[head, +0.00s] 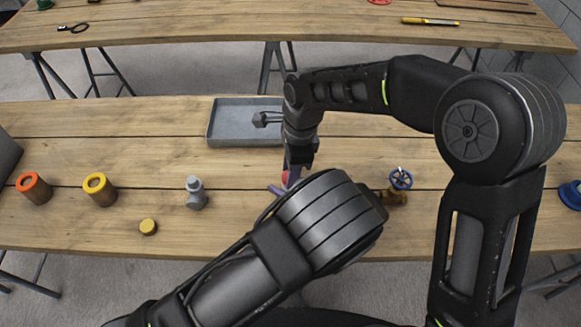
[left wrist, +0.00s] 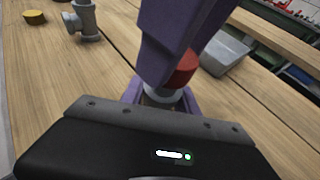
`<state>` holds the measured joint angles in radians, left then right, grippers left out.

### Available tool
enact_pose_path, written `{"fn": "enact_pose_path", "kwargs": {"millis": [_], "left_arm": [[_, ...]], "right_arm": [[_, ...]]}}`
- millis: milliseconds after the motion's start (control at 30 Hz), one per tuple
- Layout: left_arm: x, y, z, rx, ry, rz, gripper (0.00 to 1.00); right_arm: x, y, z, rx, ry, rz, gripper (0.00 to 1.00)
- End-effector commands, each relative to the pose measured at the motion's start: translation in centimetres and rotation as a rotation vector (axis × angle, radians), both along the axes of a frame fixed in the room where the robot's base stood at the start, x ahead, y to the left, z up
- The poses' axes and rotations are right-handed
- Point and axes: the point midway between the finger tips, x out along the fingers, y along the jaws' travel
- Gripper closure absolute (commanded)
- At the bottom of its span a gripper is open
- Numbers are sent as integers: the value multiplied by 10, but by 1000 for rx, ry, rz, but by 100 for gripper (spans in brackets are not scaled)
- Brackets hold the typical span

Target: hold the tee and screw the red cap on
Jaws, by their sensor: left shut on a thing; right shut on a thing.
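The red cap (left wrist: 184,69) is between the purple fingers of my right gripper (left wrist: 178,50), which comes down from above in the left wrist view. Only a sliver of the red cap (head: 285,177) shows in the head view. Directly below it, the pale grey tee (left wrist: 163,96) is held between the purple fingers of my left gripper (left wrist: 160,98); most of it is hidden. The cap sits at the tee's upper end, but I cannot tell how far it is threaded. In the head view my left arm's wrist covers the tee, and my right gripper (head: 297,168) points downward there.
A grey pipe fitting (head: 196,194) and a yellow cap (head: 148,227) stand to the left. Two cylinders, orange-topped (head: 34,188) and yellow-topped (head: 99,189), stand further left. A grey tray (head: 231,124) is behind. A brass valve with blue handwheel (head: 400,179) is at right.

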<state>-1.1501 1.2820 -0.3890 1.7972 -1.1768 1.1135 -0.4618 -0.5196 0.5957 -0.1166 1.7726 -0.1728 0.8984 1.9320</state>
Motion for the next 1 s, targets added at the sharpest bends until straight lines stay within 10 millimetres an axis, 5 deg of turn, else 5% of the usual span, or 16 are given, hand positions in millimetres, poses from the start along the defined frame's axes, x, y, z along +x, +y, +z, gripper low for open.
{"fn": "enact_pose_path", "kwargs": {"millis": [1000], "left_arm": [[0,0,0,1,-1,0,100]], "right_arm": [[0,0,-5,0,0,0,100]]}}
